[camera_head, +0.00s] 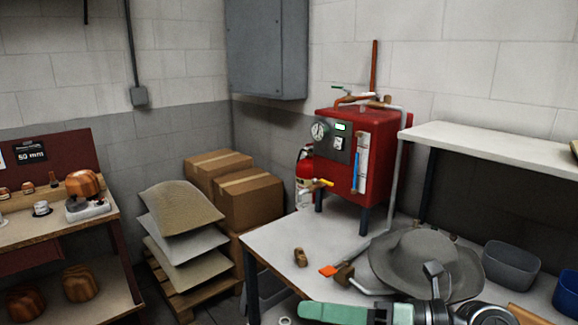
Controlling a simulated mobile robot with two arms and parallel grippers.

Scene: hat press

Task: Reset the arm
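A grey wide-brimmed hat (390,262) lies on the white table in the lower right. My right gripper (434,276) is low in the head view, in front of the hat and overlapping its brim in the picture. I cannot tell whether it touches the hat. Its fingers are too small and dark to show whether they are apart. A green and black arm part (345,312) lies along the bottom edge. My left gripper is not in view.
A red boiler (370,130) with gauge stands at the table's back. Grey (511,265) and blue (567,294) bins are right. The table's front-left part (275,242) is clear.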

